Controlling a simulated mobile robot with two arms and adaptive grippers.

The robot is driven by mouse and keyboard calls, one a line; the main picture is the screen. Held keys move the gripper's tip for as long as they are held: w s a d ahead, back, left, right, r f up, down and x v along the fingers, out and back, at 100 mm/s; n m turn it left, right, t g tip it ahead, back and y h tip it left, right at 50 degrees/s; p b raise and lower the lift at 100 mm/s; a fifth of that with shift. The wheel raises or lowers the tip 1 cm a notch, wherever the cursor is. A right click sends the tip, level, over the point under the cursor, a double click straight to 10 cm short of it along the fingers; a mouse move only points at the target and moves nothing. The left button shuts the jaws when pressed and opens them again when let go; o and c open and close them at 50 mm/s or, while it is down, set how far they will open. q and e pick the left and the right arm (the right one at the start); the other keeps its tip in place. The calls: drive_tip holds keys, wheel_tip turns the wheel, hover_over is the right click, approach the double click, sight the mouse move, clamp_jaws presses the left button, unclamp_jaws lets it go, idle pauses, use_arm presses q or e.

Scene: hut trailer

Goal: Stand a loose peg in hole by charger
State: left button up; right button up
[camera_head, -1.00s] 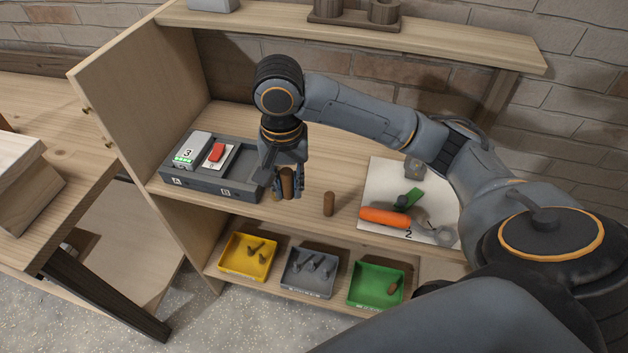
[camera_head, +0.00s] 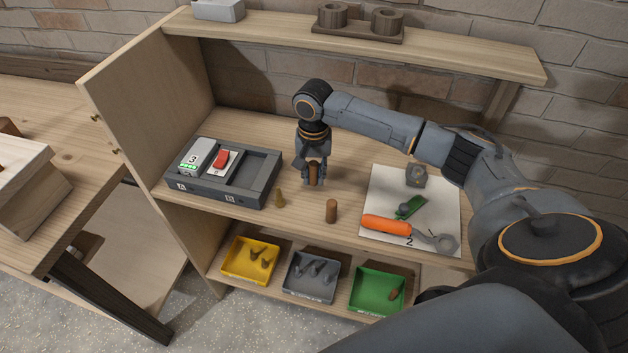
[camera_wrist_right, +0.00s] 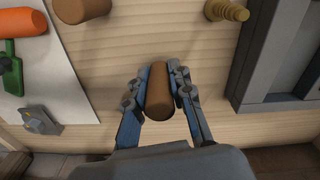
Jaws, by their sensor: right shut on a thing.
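My right gripper (camera_head: 314,174) is shut on a brown wooden peg (camera_head: 314,175), held upright over the workbench shelf, right of the charger. In the right wrist view this peg (camera_wrist_right: 159,98) sits between the two fingers (camera_wrist_right: 160,88). A second brown peg (camera_head: 331,211) stands on the shelf nearer the front; its end shows in the wrist view (camera_wrist_right: 82,9). The dark grey charger (camera_head: 262,182) has bays marked A and B, a grey block marked 3 with green lights (camera_head: 198,156) and a red part (camera_head: 221,158). I cannot make out the hole. My left gripper is not in view.
A white sheet (camera_head: 440,206) at right holds an orange-handled tool (camera_head: 387,225). Below are yellow (camera_head: 235,268), grey (camera_head: 297,289) and green (camera_head: 367,300) trays. An upper shelf (camera_head: 470,57) overhangs the back.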

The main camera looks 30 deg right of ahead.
sight(314, 183)
drive_tip(key=shift+d+f, duration=0.1)
drive_tip(key=shift+f, duration=1.65)
drive_tip(key=o, duration=0.9)
drive_tip(key=shift+c, duration=0.2)
drive_tip(key=shift+w, duration=0.1)
wheel_tip(314, 183, up, 12)
drive_tip(key=shift+r+b, duration=0.2)
drive_tip(key=shift+b, duration=0.25)
drive_tip(key=shift+f, duration=0.1)
